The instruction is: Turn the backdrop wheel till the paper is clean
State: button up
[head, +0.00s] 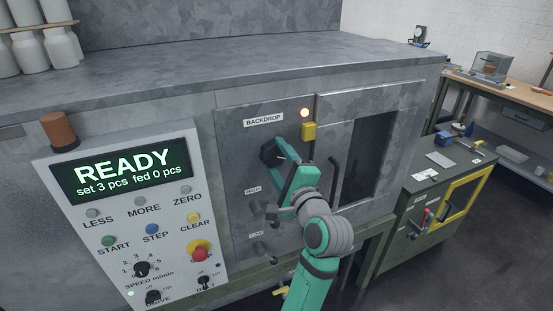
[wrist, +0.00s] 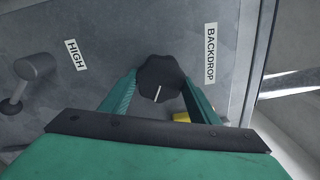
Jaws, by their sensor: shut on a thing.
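The backdrop wheel (wrist: 160,80) is a dark, lobed knob with a white pointer line, on the grey panel beside the BACKDROP label (wrist: 210,52). In the head view the wheel (head: 269,152) shows partly, below the BACKDROP label (head: 263,121). My gripper (wrist: 160,88) is shut on the wheel, with one green finger on each side of it. In the head view my gripper (head: 284,165) reaches the panel from the front right. The paper cannot be made out in either view.
Levers marked HIGH (head: 257,208) and LOW (head: 259,247) stick out below the wheel. A door handle (head: 334,177) stands right of my gripper. The control panel (head: 135,215) at left reads READY.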

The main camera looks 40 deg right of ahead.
jog(key=m, duration=0.4)
jog(key=shift+w+a, duration=0.1)
jog(key=shift+f+m, duration=0.1)
jog(key=shift+m, duration=0.3)
jog(key=o, duration=1.1)
jog(key=shift+c, duration=0.2)
jog(key=v, duration=1.1)
